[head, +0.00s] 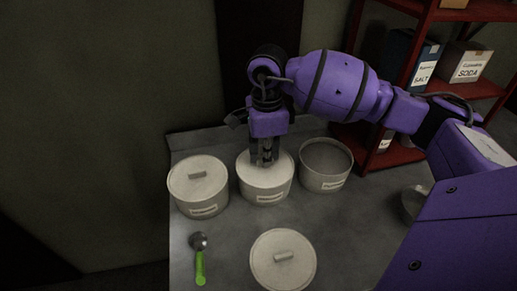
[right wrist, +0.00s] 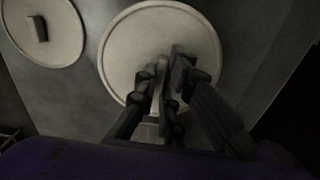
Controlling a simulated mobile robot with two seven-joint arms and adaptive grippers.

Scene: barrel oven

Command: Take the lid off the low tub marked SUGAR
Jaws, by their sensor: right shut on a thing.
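Three low pale tubs stand in a row in the head view, their labels too small to read, so I cannot tell which says SUGAR. The left tub (head: 203,208) has its lid (head: 186,185) on. My right gripper (head: 264,157) points down over the middle tub (head: 266,196), shut on the handle of its lid (head: 247,174). This lid appears seated on the rim. In the right wrist view the fingers (right wrist: 165,70) close on the handle above the round lid (right wrist: 125,60). The right tub (head: 322,183) is open. My left gripper is not in view.
Another round pale lid with a handle (head: 295,272) is at the front; whether a tub is under it is unclear. A scoop with a green handle (head: 200,266) lies left of it. A red shelf (head: 400,150) with boxes stands behind right. Bare grey counter (head: 232,243) lies between.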

